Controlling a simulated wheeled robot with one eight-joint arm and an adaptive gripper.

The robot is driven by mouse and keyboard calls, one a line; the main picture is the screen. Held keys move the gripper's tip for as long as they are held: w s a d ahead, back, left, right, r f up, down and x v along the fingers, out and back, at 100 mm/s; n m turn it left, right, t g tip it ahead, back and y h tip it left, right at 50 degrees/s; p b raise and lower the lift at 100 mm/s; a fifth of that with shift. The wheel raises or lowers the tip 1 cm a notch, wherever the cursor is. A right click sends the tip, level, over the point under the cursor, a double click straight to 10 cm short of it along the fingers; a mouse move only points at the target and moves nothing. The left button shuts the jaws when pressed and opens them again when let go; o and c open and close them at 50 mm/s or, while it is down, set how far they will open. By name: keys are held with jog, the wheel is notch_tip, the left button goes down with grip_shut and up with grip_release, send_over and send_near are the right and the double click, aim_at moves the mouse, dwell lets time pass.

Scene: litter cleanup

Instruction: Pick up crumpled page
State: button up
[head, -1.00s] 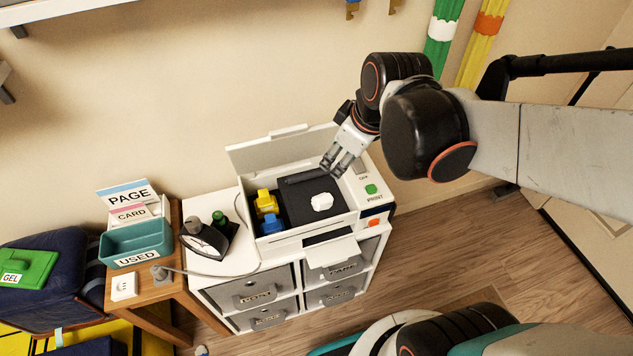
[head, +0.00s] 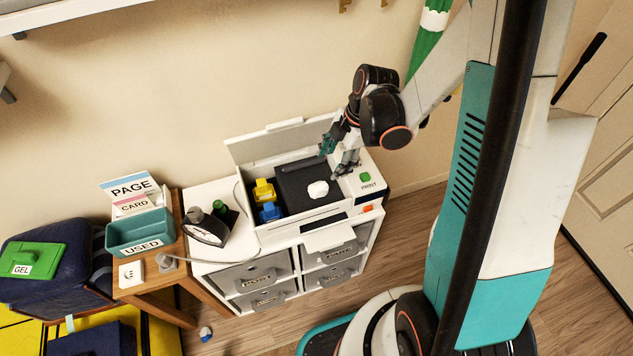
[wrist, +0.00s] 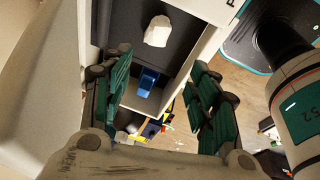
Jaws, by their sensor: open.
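The crumpled page (head: 318,189) is a small white wad lying on the dark bed inside the open printer (head: 312,215). In the wrist view the crumpled page (wrist: 158,31) is at the top centre, beyond the fingers and apart from them. My gripper (head: 338,158) is over the right rear part of the printer, to the right of and behind the page. In the wrist view my gripper (wrist: 160,95) has its two green-padded fingers spread wide, with nothing between them.
A yellow piece (head: 263,191) and a blue piece (head: 270,212) sit left of the bed inside the printer. The raised lid (head: 268,142) stands behind. A teal USED bin (head: 140,232) and a dark device (head: 208,228) are further left.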

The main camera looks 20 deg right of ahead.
jog(key=b, duration=0.3)
send_over(320, 186)
jog(key=s+d, duration=0.1)
notch_tip(320, 186, down, 8)
jog(key=shift+s+f, duration=0.1)
jog(key=shift+f, duration=0.1)
jog(key=b+x, duration=0.2)
jog(key=x, duration=0.1)
jog(key=b+x, duration=0.1)
jog(key=x, duration=0.1)
jog(key=shift+w+d+f, duration=0.15)
jog(key=shift+w+d, duration=0.1)
jog(key=shift+w, duration=0.15)
jog(key=c, duration=0.7)
jog(key=shift+c, duration=0.2)
